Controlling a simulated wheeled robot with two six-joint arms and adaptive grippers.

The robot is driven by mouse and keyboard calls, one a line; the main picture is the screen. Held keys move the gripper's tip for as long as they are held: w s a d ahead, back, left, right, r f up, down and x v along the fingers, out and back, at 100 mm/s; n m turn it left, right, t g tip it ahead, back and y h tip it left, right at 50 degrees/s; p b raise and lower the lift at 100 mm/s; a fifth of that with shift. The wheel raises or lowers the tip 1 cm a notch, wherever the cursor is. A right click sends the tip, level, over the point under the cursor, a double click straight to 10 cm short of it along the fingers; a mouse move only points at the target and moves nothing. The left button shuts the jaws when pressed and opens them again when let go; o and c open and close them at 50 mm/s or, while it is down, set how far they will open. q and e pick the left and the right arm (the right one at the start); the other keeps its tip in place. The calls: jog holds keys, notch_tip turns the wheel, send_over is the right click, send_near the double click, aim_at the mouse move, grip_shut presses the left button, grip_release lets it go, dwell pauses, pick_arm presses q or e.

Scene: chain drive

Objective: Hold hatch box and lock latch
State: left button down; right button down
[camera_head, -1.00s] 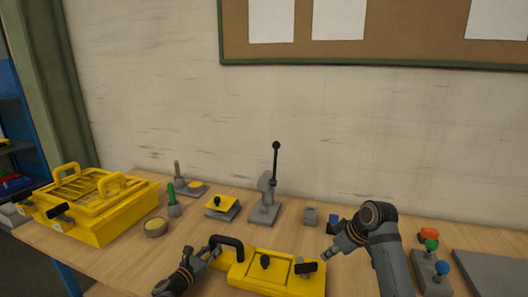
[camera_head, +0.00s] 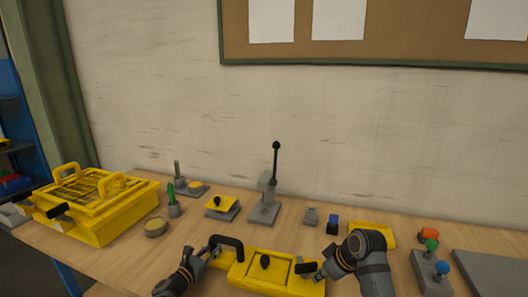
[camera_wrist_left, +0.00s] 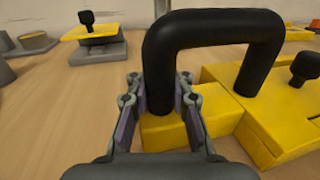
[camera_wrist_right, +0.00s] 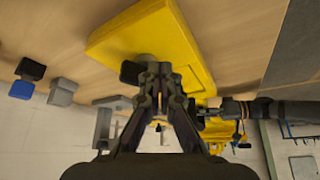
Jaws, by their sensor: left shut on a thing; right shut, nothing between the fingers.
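The yellow hatch box (camera_head: 240,272) lies at the front middle of the table, with a black knob (camera_head: 265,262) on its lid. My left gripper (camera_head: 209,257) is shut on the black arched handle (camera_head: 228,241) at the box's left end. In the left wrist view its fingers (camera_wrist_left: 158,90) clasp one leg of the handle (camera_wrist_left: 215,27). The black latch (camera_head: 306,268) sits at the box's right end. My right gripper (camera_head: 319,274) is shut and empty beside it. In the right wrist view the fingertips (camera_wrist_right: 158,72) are close to the latch (camera_wrist_right: 130,72); whether they touch cannot be told.
A yellow crate-like box (camera_head: 98,228) stands at the left. A grey base with an upright black-knobbed lever (camera_head: 265,212), a blue block (camera_head: 332,225) and a yellow tray (camera_head: 371,231) lie behind the hatch box. Colored knobs (camera_head: 431,246) stand at the right.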

jog(key=shift+f, duration=0.35)
jog(key=shift+w+a, duration=0.2)
jog(key=shift+w, duration=0.35)
dwell(0.8)
jog(key=shift+w+d, duration=0.1)
jog(key=shift+d, duration=0.2)
jog(key=shift+w+d, duration=0.35)
jog(key=shift+d, duration=0.15)
jog(key=shift+w+d, duration=0.4)
jog(key=shift+w, duration=0.1)
jog(key=shift+w+d, duration=0.1)
jog(key=shift+w, duration=0.15)
dwell(0.3)
jog(key=shift+d, duration=0.1)
